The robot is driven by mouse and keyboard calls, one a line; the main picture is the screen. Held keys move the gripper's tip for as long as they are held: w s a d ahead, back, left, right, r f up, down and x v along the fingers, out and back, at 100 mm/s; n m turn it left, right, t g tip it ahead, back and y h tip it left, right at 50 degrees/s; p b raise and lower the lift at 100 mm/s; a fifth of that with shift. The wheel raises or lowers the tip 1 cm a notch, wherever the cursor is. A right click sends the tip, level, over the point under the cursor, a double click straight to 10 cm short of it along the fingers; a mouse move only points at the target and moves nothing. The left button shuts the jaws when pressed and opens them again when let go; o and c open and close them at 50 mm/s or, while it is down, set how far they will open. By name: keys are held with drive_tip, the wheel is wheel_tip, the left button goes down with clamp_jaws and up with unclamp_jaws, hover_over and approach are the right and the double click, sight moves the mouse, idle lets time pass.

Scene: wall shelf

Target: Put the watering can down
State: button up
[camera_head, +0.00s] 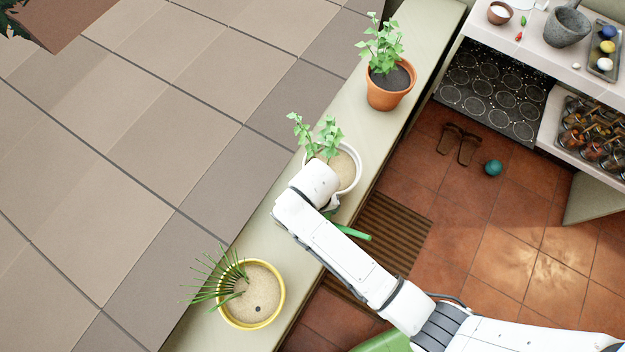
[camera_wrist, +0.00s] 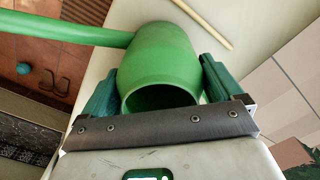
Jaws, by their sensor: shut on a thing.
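The green watering can (camera_wrist: 160,60) is between the two teal fingers of my gripper (camera_wrist: 158,66) in the wrist view. The fingers press on its round body from both sides. Its round opening faces my gripper, and its long spout points left. In the head view my arm hides most of the can; its green spout (camera_head: 350,232) sticks out to the right past the edge of the cream ledge (camera_head: 250,232). I cannot tell whether the can touches the ledge.
On the ledge stand a yellow pot (camera_head: 223,310) with spiky leaves, a white pot (camera_head: 355,172) partly behind my arm and a terracotta pot (camera_head: 388,98). A thin tan stick (camera_wrist: 203,24) lies on the ledge. Bare ledge shows between the yellow and white pots.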

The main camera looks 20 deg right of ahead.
drive_tip(key=shift+w+a, duration=0.3)
drive_tip(key=shift+w, duration=0.05)
drive_tip(key=shift+f, duration=0.3)
drive_tip(key=shift+f, duration=0.15)
drive_tip(key=o, duration=0.8)
drive_tip(key=shift+s, duration=0.1)
wheel_tip(320, 180, up, 12)
drive_tip(key=shift+r+p, duration=0.15)
drive_tip(key=shift+p, duration=0.35)
